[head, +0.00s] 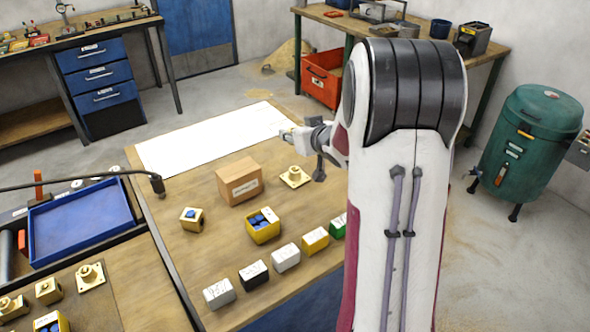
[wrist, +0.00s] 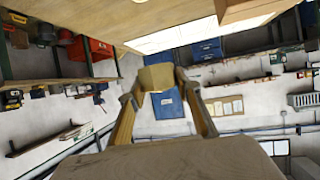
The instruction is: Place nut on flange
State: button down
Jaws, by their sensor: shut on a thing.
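My gripper (head: 298,136) is above the far right part of the wooden table, over the edge of the white sheet. In the wrist view my gripper (wrist: 158,84) has its two fingers shut on a brass nut (wrist: 157,77) with flat sides. In the head view the nut is too small to make out clearly at the fingertips. A brass flange (head: 294,178) with a square base and a raised round middle lies on the table, nearer the camera than my gripper and apart from it. The flange cannot be made out in the wrist view.
A cardboard box (head: 239,182) stands left of the flange. Several labelled blocks line the front edge. The white sheet (head: 205,140) is bare. A blue tray (head: 80,222) is at left.

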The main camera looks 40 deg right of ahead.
send_over(295, 169)
jog(key=shift+f, duration=3.1)
jog(key=shift+f, duration=1.85)
jog(key=shift+f, duration=0.15)
jog(key=c, duration=1.4)
grip_release()
jog(key=shift+c, duration=0.2)
jog(key=shift+v, duration=0.85)
jog(key=v, duration=1)
jog(key=shift+s, duration=0.15)
